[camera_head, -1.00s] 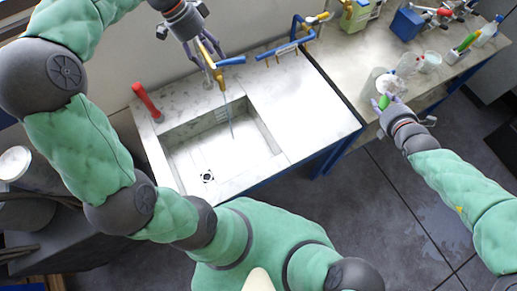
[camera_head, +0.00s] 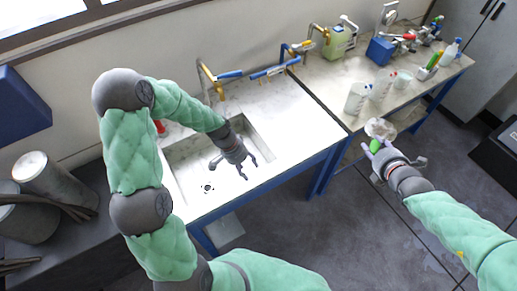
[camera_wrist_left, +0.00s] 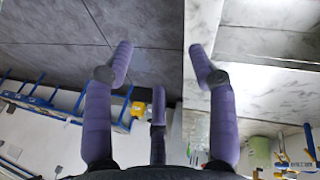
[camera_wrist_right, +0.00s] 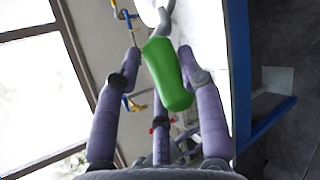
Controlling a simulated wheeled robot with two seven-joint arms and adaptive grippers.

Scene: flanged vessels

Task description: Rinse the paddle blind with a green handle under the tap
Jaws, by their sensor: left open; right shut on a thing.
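The paddle blind has a green handle (camera_head: 376,146) and a pale round plate (camera_head: 380,129). My right gripper (camera_head: 378,154) is shut on the handle, right of the sink and in front of the bench. The green handle (camera_wrist_right: 167,75) lies between the fingers in the right wrist view, its plate end partly cut off. The brass tap (camera_head: 204,80) with a blue lever (camera_head: 229,74) stands behind the sink basin (camera_head: 193,175). My left gripper (camera_head: 238,168) is open and empty over the basin's right side, apart from the tap. My left arm hides the area under the spout; I cannot tell whether water runs.
A second blue-handled fitting (camera_head: 275,70) stands right of the tap. Several pale beakers, one here (camera_head: 356,97), and a blue box (camera_head: 380,49) stand on the right bench. A red handle (camera_head: 159,127) is partly hidden by my left arm. The sink's right worktop is clear.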

